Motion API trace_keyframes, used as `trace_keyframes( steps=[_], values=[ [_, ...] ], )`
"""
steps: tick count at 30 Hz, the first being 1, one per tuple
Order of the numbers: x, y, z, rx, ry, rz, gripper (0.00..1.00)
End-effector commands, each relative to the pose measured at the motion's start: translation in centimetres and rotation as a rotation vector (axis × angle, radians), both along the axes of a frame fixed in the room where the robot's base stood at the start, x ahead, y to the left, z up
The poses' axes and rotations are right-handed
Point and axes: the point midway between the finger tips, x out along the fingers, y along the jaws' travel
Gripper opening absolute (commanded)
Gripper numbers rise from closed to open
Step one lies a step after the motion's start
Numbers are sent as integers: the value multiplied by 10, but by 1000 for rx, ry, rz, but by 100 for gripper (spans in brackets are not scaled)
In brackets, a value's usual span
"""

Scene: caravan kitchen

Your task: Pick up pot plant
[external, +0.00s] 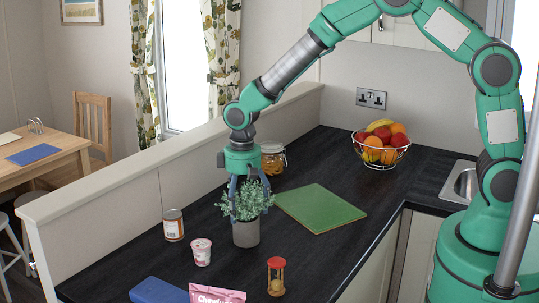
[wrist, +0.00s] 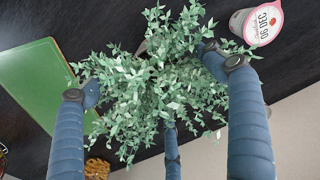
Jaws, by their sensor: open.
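The pot plant stands upright on the dark worktop in the external view, with green leaves (external: 251,198) above a grey pot (external: 246,233). In the wrist view its leaves (wrist: 155,85) fill the middle and hide most of the pot. My gripper (external: 249,206) points down over the plant, its blue fingers open around the foliage. In the wrist view the fingers of my gripper (wrist: 160,80) are spread on several sides of the leaves. Whether they touch the leaves I cannot tell.
A green board (external: 320,208) lies to the right. A jar (external: 273,158) and fruit basket (external: 381,150) are behind. A low wall (external: 150,180) borders the left.

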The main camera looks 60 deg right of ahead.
Motion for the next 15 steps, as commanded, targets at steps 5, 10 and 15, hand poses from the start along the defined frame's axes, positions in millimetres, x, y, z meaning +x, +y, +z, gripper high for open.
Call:
trace_keyframes(
  steps=[5, 10, 15],
  values=[
    [0, 0, -1, 0, -1, 0, 83],
    [0, 0, -1, 0, -1, 0, 83],
    [-1, -1, -9, 0, 0, 0, 83]
  ],
)
